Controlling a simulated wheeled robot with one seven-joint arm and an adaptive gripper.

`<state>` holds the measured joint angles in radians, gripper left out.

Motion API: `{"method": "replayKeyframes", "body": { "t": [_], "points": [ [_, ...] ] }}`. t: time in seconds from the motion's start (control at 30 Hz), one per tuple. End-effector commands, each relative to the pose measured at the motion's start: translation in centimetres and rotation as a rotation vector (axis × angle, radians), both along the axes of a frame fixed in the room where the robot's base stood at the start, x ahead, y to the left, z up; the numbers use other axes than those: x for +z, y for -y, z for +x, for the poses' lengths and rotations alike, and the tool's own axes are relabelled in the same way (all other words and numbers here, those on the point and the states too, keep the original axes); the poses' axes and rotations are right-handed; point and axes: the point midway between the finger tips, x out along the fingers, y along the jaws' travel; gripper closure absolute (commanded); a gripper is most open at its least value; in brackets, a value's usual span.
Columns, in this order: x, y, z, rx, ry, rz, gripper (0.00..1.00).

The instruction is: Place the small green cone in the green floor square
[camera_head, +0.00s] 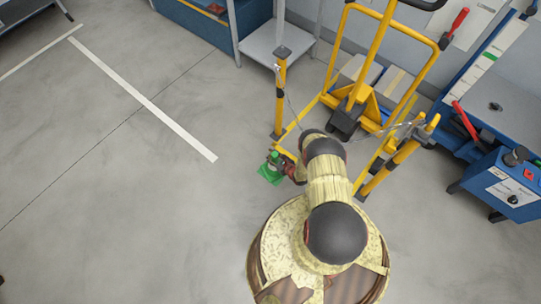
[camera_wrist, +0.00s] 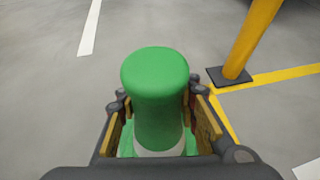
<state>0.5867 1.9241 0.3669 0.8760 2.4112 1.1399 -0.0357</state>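The small green cone (camera_wrist: 155,80) stands upright between the two fingers of my gripper (camera_wrist: 160,120) in the wrist view, with a pale band low on its body. The fingers are spread on either side of it, with narrow gaps showing. The cone (camera_head: 273,158) also shows in the head view, just left of my gripper (camera_head: 286,169). Flat green (camera_head: 269,175) shows around its foot; I cannot tell whether this is the cone's own base or the green floor square. No separate green square is visible elsewhere.
A yellow post (camera_head: 280,95) on a dark foot stands close behind the cone, beside a yellow floor line (camera_wrist: 270,78). A yellow pallet truck (camera_head: 362,95) stands behind to the right. A blue bench (camera_head: 505,185) is at the right. Open grey floor with a white line (camera_head: 145,100) lies left.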

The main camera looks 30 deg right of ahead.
Motion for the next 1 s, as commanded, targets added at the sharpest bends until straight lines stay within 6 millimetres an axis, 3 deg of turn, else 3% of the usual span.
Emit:
{"method": "replayKeyframes", "body": {
  "t": [0.43,0.77,1.0],
  "points": [
    [0.0,0.0,0.0,0.0,0.001,0.0,0.49],
    [0.2,0.0,0.0,0.0,0.001,-0.001,0.49],
    [1.8,0.6,-2.9,-0.005,-0.001,0.001,0.49]
  ]
}}
